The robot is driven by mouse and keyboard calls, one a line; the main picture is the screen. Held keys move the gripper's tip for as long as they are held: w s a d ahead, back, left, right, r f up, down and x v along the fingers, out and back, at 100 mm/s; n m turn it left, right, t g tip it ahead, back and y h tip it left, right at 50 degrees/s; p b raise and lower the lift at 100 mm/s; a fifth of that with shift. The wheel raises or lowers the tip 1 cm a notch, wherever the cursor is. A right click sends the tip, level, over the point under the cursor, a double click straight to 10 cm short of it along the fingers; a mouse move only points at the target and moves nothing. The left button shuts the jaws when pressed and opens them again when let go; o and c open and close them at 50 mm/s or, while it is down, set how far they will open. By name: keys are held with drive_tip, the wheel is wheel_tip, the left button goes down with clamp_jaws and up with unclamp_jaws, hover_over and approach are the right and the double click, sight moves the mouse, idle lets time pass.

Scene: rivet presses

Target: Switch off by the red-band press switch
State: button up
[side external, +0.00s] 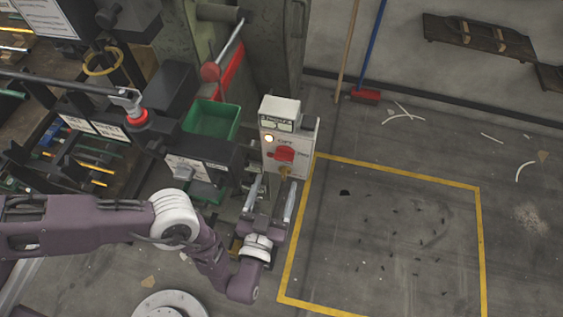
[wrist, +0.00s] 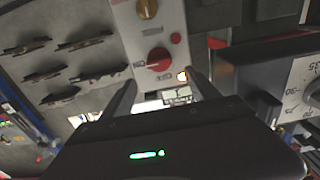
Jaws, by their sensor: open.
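A pale switch box (side external: 305,140) stands beside the press with the red band (side external: 230,68). It carries a red rotary switch (side external: 285,154) and a lit lamp (side external: 269,138). In the wrist view the red switch (wrist: 159,59) sits just beyond and between my fingertips, with the lit lamp (wrist: 183,76) near the right finger. My gripper (side external: 274,186) is open and empty, its two fingers pointing at the lower part of the box. In the wrist view my gripper (wrist: 162,78) shows no contact with the switch. The switch's exact setting is too small to tell.
A green bin (side external: 211,120) and a dark unit with a dial (side external: 183,168) stand left of the box. The dial unit is close on the right in the wrist view (wrist: 290,90). A yellow-taped floor area (side external: 385,235) at right is open, with small debris.

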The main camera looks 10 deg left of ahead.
sight(283, 161)
drive_tip(key=w, duration=0.7)
drive_tip(key=shift+w+f, duration=0.1)
drive_tip(key=shift+f, duration=0.2)
drive_tip(key=c, duration=1.4)
drive_tip(key=shift+o, duration=0.2)
